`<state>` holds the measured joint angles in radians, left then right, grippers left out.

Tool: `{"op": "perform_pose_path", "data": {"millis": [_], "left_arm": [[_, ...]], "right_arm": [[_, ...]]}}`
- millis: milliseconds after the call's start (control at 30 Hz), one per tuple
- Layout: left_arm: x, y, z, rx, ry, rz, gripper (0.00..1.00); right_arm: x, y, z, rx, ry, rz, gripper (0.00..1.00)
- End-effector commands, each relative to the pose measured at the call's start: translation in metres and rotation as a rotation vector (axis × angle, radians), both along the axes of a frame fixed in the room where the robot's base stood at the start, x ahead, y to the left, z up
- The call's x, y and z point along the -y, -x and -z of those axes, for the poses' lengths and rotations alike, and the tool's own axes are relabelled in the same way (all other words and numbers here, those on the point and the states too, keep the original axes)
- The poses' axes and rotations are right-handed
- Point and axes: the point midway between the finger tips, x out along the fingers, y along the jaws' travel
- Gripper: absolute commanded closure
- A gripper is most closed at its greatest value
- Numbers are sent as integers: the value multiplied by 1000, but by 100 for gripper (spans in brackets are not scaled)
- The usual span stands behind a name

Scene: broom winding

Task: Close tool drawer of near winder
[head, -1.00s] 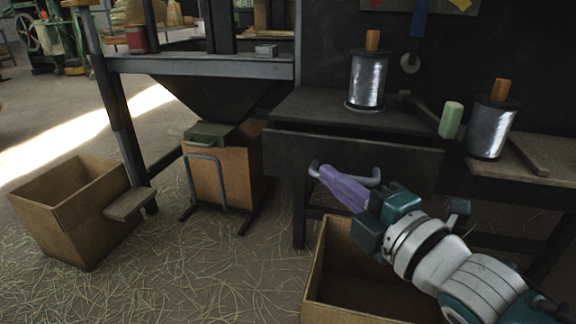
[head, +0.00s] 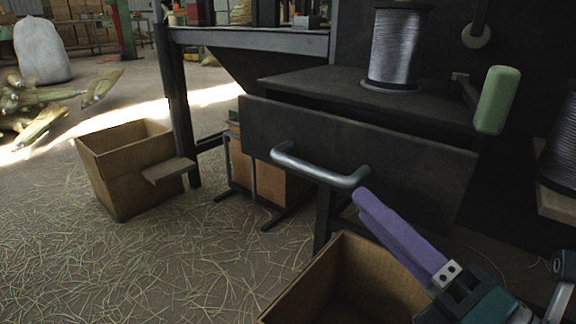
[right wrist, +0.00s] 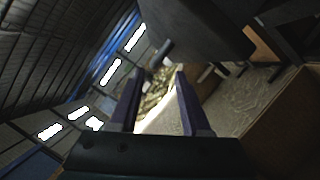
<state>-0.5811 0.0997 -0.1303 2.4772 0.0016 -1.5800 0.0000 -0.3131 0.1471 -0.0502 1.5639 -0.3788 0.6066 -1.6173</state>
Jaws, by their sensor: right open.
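The tool drawer (head: 420,175) of the near winder has a dark front and stands pulled out below the dark worktop (head: 330,85), with a dark gap behind its top edge. Its grey bar handle (head: 320,172) is on the front. My right gripper (head: 368,202) is just below and right of the handle's right end, its purple finger close to it; touching or apart I cannot tell. The right wrist view shows the two purple fingers (right wrist: 157,80) spread, with nothing between them. The dark drawer front (right wrist: 205,30) shows beyond them. My left gripper is not in view.
An open cardboard box (head: 345,275) stands below the drawer. Another box (head: 125,175) is at the left. A wire spool (head: 395,50) stands on the worktop, and a green-handled lever (head: 497,100) juts out at right. Straw-covered floor is clear at lower left.

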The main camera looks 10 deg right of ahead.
Motion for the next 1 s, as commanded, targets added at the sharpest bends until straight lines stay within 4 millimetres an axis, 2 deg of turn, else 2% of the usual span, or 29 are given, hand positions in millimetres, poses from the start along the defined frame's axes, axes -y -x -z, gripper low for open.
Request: {"op": "perform_pose_path", "data": {"millis": [167,300,533,700,933,1000], "left_arm": [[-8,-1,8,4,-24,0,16],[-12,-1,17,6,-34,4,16],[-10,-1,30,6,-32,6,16],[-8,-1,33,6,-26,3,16],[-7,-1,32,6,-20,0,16],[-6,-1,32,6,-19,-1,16]], "right_arm": [[-8,-19,-4,9,5,-2,53],[-17,-45,-9,10,4,-3,53],[-29,-79,-17,6,2,-1,53],[-32,-89,-20,3,2,0,53],[-33,-90,-21,1,2,0,53],[-33,-90,-21,1,2,0,58]]}}
